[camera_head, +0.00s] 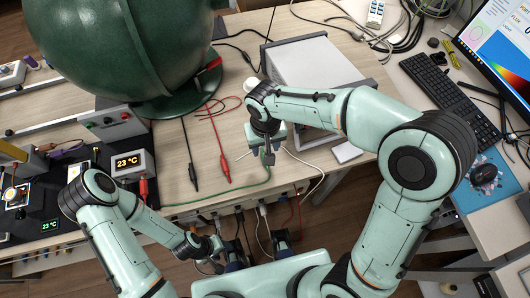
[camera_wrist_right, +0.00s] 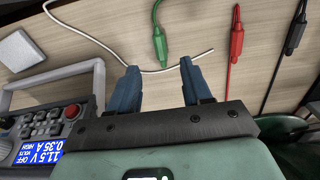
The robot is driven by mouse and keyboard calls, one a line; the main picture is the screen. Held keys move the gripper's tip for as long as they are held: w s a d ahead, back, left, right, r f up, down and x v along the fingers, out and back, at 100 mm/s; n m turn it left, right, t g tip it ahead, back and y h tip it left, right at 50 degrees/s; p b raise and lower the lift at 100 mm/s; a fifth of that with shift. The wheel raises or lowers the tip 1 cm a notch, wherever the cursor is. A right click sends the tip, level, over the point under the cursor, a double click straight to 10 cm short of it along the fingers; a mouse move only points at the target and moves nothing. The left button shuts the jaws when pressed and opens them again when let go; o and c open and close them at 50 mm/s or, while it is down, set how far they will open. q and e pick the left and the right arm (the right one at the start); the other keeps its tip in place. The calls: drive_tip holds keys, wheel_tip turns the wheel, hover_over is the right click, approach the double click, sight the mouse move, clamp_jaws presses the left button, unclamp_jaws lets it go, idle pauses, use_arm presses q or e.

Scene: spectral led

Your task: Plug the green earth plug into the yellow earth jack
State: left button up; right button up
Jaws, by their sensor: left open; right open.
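The green earth plug (camera_wrist_right: 160,45) lies on the wooden table in the right wrist view, its green cable running up out of the picture. My right gripper (camera_wrist_right: 161,80) is open and empty; the plug lies beyond the gap between its fingertips. In the head view my right gripper (camera_head: 268,153) is over the table, and the green cable (camera_head: 222,199) runs towards it; the plug there is hidden or too small to tell. My left gripper (camera_head: 235,258) is low, near the table's front edge, and open. I cannot make out the yellow earth jack.
A red lead (camera_head: 225,167) and a black lead (camera_head: 193,174) lie left of my right gripper. A power supply (camera_wrist_right: 42,140) is close beside it, and a white cable (camera_wrist_right: 100,48) crosses the table.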

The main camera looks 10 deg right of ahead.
wheel_tip(320, 180, down, 8)
drive_tip(key=shift+r+b, duration=0.1)
drive_tip(key=shift+b, duration=0.3)
clamp_jaws()
unclamp_jaws()
wheel_tip(320, 180, up, 13)
drive_tip(key=shift+r+p, duration=0.2)
drive_tip(key=shift+p, duration=0.65)
